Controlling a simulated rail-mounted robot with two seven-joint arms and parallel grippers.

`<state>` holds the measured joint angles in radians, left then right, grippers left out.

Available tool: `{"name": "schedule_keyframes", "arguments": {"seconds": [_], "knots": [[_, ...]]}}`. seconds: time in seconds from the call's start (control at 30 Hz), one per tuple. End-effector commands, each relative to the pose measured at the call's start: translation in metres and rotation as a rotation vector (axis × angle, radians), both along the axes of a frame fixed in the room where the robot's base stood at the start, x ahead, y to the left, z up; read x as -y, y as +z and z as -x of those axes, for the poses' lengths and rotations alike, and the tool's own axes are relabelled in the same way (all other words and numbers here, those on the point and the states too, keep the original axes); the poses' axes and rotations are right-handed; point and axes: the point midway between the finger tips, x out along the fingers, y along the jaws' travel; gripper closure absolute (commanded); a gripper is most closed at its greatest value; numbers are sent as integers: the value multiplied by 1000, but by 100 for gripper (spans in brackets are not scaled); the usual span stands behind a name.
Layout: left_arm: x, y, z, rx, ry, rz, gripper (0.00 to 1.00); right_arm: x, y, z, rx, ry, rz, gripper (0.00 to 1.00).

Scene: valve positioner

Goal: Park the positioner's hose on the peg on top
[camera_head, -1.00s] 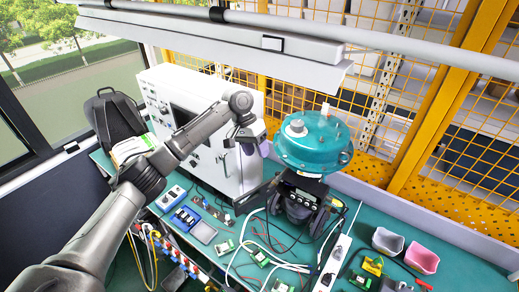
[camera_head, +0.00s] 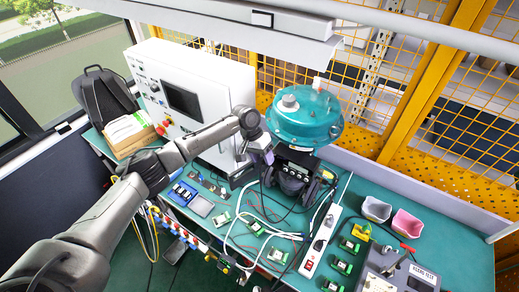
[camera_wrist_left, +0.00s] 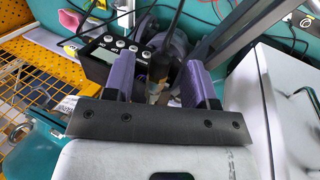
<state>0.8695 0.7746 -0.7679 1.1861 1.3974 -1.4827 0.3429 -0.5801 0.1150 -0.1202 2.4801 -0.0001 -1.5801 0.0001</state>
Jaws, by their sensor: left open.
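The positioner is a black box with a row of round buttons, under the teal round actuator (camera_head: 305,118); it shows in the head view (camera_head: 299,166) and large in the left wrist view (camera_wrist_left: 103,58). A dark hose with a pale metal end (camera_wrist_left: 160,72) is seen between my left gripper's purple fingers; I cannot tell whether they touch it. My left gripper (camera_head: 266,153) is open, close to the left side of the positioner. A small whitish upright piece (camera_head: 317,82) stands on the actuator's top; I cannot tell whether it is the peg. My right gripper is not in view.
A white cabinet (camera_head: 225,90) stands behind and left of my left gripper. A white power strip (camera_head: 320,240), cables and green boards cover the bench front. A grey bin (camera_head: 376,209) and a pink bin (camera_head: 407,223) stand at right. Yellow mesh fencing (camera_head: 460,130) is behind.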

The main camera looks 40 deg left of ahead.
Motion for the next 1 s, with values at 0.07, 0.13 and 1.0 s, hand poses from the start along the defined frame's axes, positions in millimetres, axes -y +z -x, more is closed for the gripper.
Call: {"name": "schedule_keyframes", "arguments": {"seconds": [0.07,0.13,1.0], "knots": [[1,-3,0,-1,0,0,49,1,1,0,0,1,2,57],[1,-4,0,0,0,-1,49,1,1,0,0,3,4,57],[1,-4,0,1,1,0,81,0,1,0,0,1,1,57]]}}
